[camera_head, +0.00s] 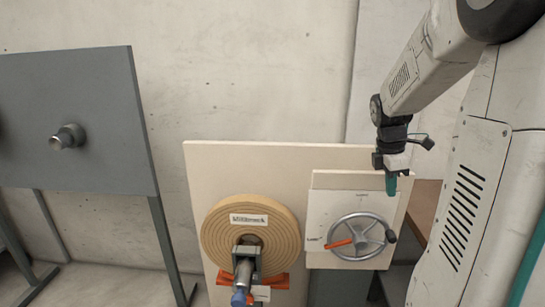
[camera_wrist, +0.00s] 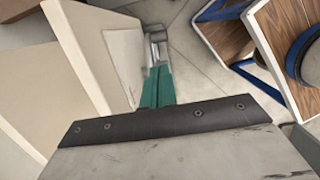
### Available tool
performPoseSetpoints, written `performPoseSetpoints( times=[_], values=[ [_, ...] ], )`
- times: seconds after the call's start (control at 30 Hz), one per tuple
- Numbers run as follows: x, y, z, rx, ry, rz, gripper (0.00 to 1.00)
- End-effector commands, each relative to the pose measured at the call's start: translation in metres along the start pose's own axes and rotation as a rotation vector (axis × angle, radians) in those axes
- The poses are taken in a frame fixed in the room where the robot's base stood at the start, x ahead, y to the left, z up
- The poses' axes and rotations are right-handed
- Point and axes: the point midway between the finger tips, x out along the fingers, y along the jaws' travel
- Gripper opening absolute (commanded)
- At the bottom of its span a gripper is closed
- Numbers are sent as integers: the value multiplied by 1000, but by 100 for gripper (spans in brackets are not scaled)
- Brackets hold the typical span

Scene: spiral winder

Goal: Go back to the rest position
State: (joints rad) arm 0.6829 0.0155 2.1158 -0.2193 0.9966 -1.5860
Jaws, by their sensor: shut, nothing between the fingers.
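My gripper (camera_head: 391,184) hangs at the end of my arm, at the right of the head view, just above and in front of the handwheel panel. Its green fingers are shut with nothing between them. In the wrist view the green fingers (camera_wrist: 157,86) show near the top middle, beside the pale panel. The grey handwheel (camera_head: 361,237) with an orange pointer and a dark knob sits below my gripper, apart from it. Left of it, a tan spiral coil (camera_head: 222,232) is mounted on the pale board (camera_head: 205,165).
A grey panel (camera_head: 75,110) with a round metal stub (camera_head: 68,137) stands at the left on legs. A blue-ended grey cylinder (camera_head: 243,279) sticks out in front of the coil. Wooden boards with blue frames (camera_wrist: 285,45) lie at the right of the wrist view. Bare floor shows between.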

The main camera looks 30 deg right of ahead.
Motion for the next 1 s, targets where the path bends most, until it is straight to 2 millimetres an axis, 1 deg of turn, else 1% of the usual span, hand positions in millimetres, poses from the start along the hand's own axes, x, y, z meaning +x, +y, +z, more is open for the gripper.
performPoseSetpoints(
  times=[0.17,0.27,0.37,0.47,0.57,0.6,0.67,0.7,0.77,0.8,0.87,0.9,1.0],
  values=[
    [0,0,0,47,0,-2,0],
    [2,-5,-2,183,5,-22,0],
    [8,-24,-9,395,14,-71,0],
    [-1,-51,-30,620,22,-98,0],
    [-17,-84,-61,824,32,-110,0],
    [-25,-101,-75,901,38,-111,0],
    [-35,-125,-94,1001,51,-111,0],
    [-41,-141,-107,1056,61,-110,0],
    [-49,-165,-123,1123,79,-109,0],
    [-53,-181,-133,1155,94,-107,0],
    [-58,-204,-145,1187,117,-104,0],
    [-60,-218,-152,1195,136,-100,0],
    [-65,-247,-165,1162,184,-85,0]
  ],
)
